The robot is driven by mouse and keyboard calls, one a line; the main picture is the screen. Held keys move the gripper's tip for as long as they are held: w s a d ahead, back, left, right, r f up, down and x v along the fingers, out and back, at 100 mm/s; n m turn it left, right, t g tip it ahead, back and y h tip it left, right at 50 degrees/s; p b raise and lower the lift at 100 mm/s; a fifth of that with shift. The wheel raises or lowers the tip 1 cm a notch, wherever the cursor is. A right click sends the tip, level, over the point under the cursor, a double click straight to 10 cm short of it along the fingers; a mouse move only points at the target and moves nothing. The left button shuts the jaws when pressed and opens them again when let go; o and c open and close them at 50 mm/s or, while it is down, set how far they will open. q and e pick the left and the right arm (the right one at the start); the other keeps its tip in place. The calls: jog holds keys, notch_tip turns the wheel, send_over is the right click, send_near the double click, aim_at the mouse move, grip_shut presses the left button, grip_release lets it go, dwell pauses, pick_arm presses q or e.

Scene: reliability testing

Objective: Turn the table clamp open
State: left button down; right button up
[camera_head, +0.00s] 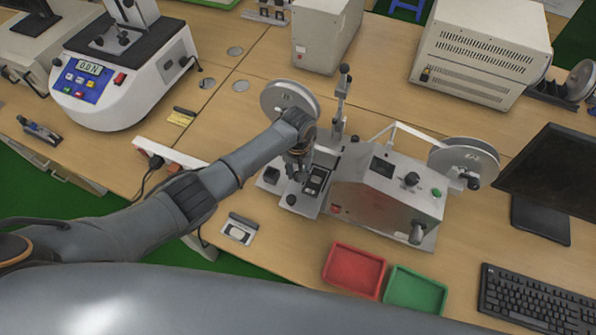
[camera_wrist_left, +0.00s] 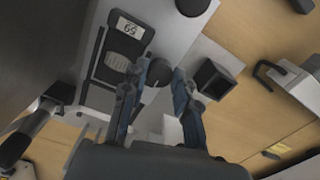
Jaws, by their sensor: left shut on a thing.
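The grey tester (camera_head: 385,195) with two reels stands on the wooden bench in the middle of the head view. My left gripper (camera_head: 298,172) reaches down over the left end of its base plate, beside a dark device with a small display (camera_head: 317,179). In the left wrist view, the fingertips of my left gripper (camera_wrist_left: 166,82) are closed around a dark round knob (camera_wrist_left: 159,73), which looks like the table clamp's knob. The display device (camera_wrist_left: 125,32) lies just beside it. In the head view the gripper hides the knob. My right gripper is not in view.
A small black open box (camera_wrist_left: 214,78) sits close to the fingers. Another black knob (camera_head: 291,200) is on the plate's front. A red tray (camera_head: 354,271) and a green tray (camera_head: 415,290) lie in front. A white power strip (camera_head: 170,157) is at left.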

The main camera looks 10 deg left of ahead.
pick_arm(q)
jog(key=c, duration=1)
grip_release()
notch_tip(320, 180, up, 12)
